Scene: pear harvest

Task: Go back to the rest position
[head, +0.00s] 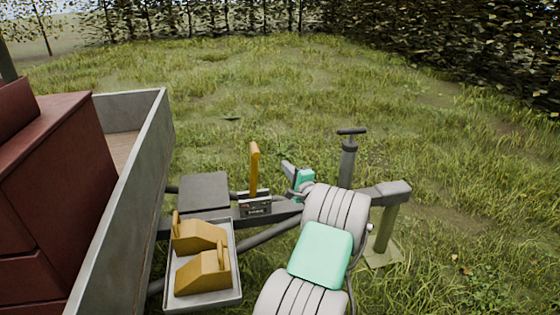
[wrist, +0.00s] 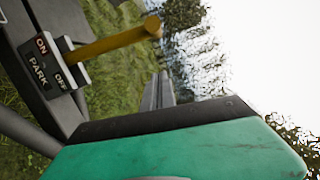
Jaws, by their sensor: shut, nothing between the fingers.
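My gripper (wrist: 163,76) shows in the wrist view as two grey fingers lying together, beyond a dark edge and my green wrist cover. In the head view my gripper (head: 287,166) is small and partly hidden by my wrist, right of a yellow lever (head: 254,168). The lever stands upright from a dark label box (head: 255,204) on the drawbar. In the wrist view the lever (wrist: 112,41) is apart from the fingers, and the box (wrist: 50,63) reads ON, OFF and PARK. The fingers hold nothing.
A grey-walled trailer (head: 137,180) with dark red crates (head: 55,175) fills the left. A tray (head: 205,300) holds two yellow chocks (head: 203,272). A jack with a T-handle (head: 347,160) and a support post (head: 386,230) stand near my arm. Open grass lies beyond, bounded by hedges.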

